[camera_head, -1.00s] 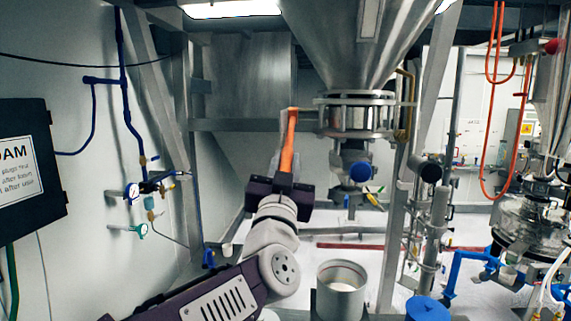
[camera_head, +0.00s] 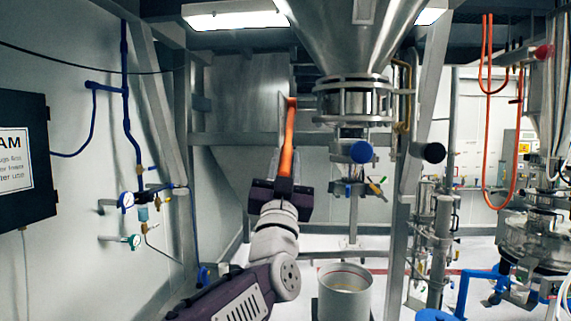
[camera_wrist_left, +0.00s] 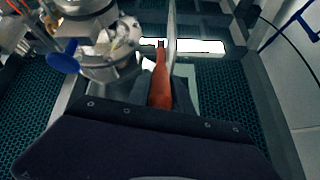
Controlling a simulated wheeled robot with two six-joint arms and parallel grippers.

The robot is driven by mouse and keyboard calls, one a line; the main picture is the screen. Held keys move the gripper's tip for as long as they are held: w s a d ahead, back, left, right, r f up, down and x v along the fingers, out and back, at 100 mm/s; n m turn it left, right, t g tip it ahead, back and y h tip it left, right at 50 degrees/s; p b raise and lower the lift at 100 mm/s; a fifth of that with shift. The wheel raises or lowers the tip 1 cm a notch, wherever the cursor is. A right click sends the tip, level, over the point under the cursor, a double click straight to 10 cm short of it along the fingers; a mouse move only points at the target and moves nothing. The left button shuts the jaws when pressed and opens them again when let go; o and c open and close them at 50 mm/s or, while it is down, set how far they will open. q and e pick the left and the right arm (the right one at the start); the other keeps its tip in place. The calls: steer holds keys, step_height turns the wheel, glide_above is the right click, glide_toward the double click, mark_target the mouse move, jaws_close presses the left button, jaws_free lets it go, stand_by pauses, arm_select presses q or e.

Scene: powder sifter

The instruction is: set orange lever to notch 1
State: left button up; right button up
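The orange lever (camera_head: 289,131) stands almost upright at the left of the hopper's outlet, beside a thin grey plate. Its lower end hangs down into my left gripper (camera_head: 284,166). The gripper points up from below, with one finger on each side of the lever. The fingers look apart, and I cannot make out firm contact. In the left wrist view the lever (camera_wrist_left: 160,82) rises from between the fingers, just beyond the dark gripper body. No notch marks can be made out. My right gripper is not in view.
The steel hopper (camera_head: 352,40) and its flanged outlet (camera_head: 353,101) are close to the right of the lever. A blue round knob (camera_head: 361,152) is below the outlet. An open metal drum (camera_head: 344,292) stands lower right. Gauges (camera_head: 126,201) line the left wall.

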arm_select(q)
steer(key=shift+o, duration=1.2)
steer(key=shift+w, duration=0.1)
